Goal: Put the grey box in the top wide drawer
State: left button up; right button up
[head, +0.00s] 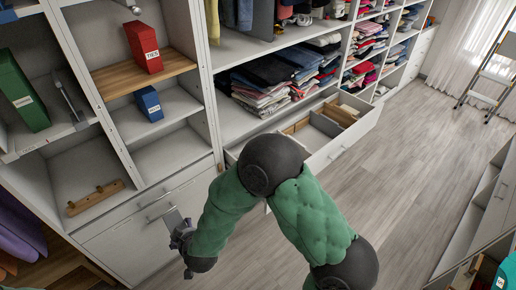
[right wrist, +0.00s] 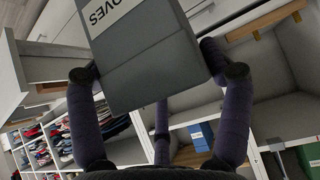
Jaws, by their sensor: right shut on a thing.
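My right gripper (head: 181,242) is low in front of the closed cabinet fronts in the head view, with its arm reaching in from the right. It is shut on the grey box (head: 173,219), of which only a small part shows there. In the right wrist view the grey box (right wrist: 155,60) sits between the fingers (right wrist: 160,78), with a white label ending in "OVES". The wide drawer (head: 345,146) is pulled open to the right of the gripper, with wooden dividers inside. My arm hides its near left part. My left gripper is not in view.
The cubbies at left hold a red box (head: 143,47), a blue box (head: 148,104), a green binder (head: 22,92) and a wooden peg rail (head: 95,198). Folded clothes (head: 270,82) lie on the shelf above the drawer. The floor (head: 410,150) at right is clear.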

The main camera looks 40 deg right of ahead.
aim_at(314, 143)
jog(key=l+u, duration=0.15)
jog(key=l, duration=0.5)
jog(key=l+u, duration=0.15)
jog(key=l, duration=0.45)
jog(key=l+u, duration=0.15)
jog(key=l, duration=0.5)
jog(key=l+u, duration=0.15)
jog(key=l, duration=0.45)
jog(key=k+l+u, duration=0.15)
jog(key=l, duration=0.5)
jog(key=k+l+u, duration=0.15)
jog(key=l, duration=0.45)
jog(key=k+l+u, duration=0.15)
jog(key=l, duration=0.45)
jog(key=k+l+u, duration=0.15)
jog(key=l, duration=0.4)
